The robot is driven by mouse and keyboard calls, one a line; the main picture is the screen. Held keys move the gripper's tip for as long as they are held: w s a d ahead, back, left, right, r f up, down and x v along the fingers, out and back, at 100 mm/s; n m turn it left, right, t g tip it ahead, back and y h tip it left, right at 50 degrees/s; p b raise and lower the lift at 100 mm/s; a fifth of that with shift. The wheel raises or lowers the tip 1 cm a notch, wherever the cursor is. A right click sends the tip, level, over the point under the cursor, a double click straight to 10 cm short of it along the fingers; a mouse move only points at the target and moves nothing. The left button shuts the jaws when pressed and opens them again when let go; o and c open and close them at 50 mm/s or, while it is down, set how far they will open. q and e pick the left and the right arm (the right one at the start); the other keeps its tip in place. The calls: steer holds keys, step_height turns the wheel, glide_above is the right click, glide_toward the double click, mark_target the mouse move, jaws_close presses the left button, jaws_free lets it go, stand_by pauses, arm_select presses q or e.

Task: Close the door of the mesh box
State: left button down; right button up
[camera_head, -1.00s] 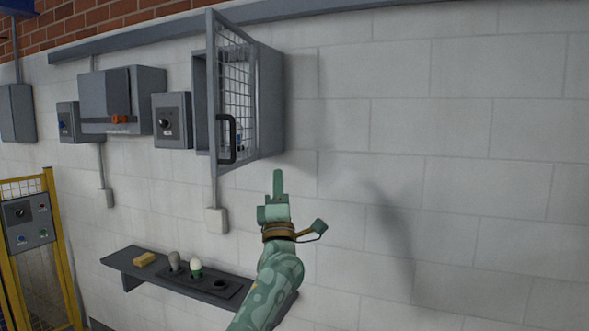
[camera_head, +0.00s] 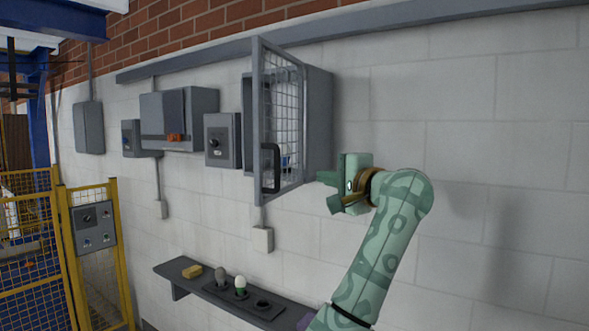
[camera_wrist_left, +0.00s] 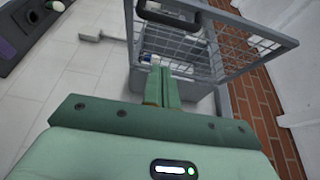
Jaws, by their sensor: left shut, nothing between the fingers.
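The grey mesh box (camera_head: 319,120) is fixed on the wall. Its mesh door (camera_head: 287,95) stands open, swung out from the box, with a dark handle (camera_head: 270,168) on it. My left gripper (camera_head: 326,178) is to the right of the door and handle, near the box's lower right corner, apart from the handle. It is shut and empty. In the left wrist view, the shut fingers (camera_wrist_left: 160,88) point toward the box opening, and the door (camera_wrist_left: 235,45) and handle (camera_wrist_left: 168,12) show beyond them. A small white and blue item shows inside the box. My right gripper is out of view.
Grey switch boxes (camera_head: 222,140) hang left of the mesh box. A yellow fence gate (camera_head: 95,235) stands at left. The wall to the right is bare.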

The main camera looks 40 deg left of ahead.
arm_select(q)
steer(key=a+p, duration=0.4)
steer(key=a, duration=0.6)
steer(key=shift+s, duration=0.15)
